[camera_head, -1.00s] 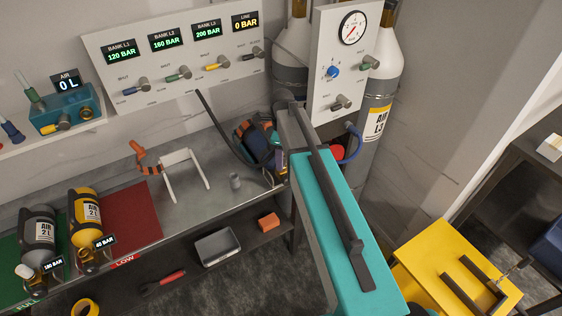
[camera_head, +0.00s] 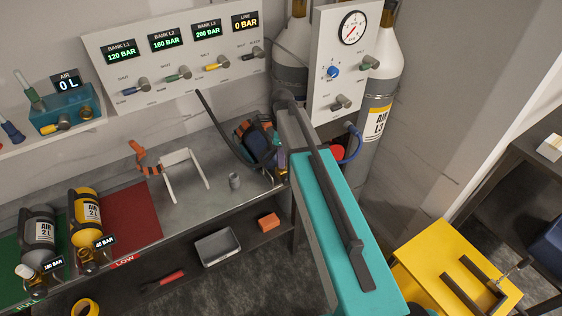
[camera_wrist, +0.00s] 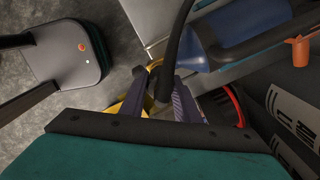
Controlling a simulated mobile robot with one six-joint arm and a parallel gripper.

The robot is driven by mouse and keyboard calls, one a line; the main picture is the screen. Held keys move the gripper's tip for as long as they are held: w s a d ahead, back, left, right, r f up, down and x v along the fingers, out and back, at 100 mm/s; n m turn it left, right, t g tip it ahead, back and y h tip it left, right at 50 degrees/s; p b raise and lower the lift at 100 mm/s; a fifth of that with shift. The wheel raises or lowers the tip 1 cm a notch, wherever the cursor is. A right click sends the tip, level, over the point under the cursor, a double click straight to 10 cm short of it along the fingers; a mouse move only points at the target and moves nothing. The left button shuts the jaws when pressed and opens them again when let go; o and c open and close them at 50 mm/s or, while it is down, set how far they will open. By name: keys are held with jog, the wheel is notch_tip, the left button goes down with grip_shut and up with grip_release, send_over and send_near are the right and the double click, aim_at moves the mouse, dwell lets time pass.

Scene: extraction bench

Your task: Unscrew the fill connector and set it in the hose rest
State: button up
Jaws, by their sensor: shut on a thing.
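In the wrist view the two fingers of my gripper (camera_wrist: 162,98) are closed around a dark connector end, with a black hose (camera_wrist: 178,40) rising from it. This looks like the fill connector (camera_wrist: 163,82), but the fingers and shadow hide its details. In the head view my teal arm covers most of the gripper, at the right end of the bench by a dark blue bottle with orange bands (camera_head: 256,143). A white two-legged stand (camera_head: 183,160) and a small grey cup (camera_head: 235,181) are on the bench; I cannot tell which is the hose rest.
An orange-handled tool (camera_head: 143,158) sits left of the white stand. Two bottles, grey (camera_head: 38,236) and yellow (camera_head: 86,220), lie on green and red mats. A gauge panel (camera_head: 345,62) and tall cylinders (camera_head: 375,95) stand behind my arm. A yellow cart (camera_head: 425,262) is at right.

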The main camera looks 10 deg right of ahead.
jog(key=shift+n, duration=1.1)
jog(key=shift+r, duration=0.3)
jog(key=shift+r+p, duration=0.35)
jog(key=shift+r, duration=0.4)
jog(key=shift+r, duration=1.1)
jog(key=shift+r, duration=1.6)
jog(key=shift+a, duration=0.1)
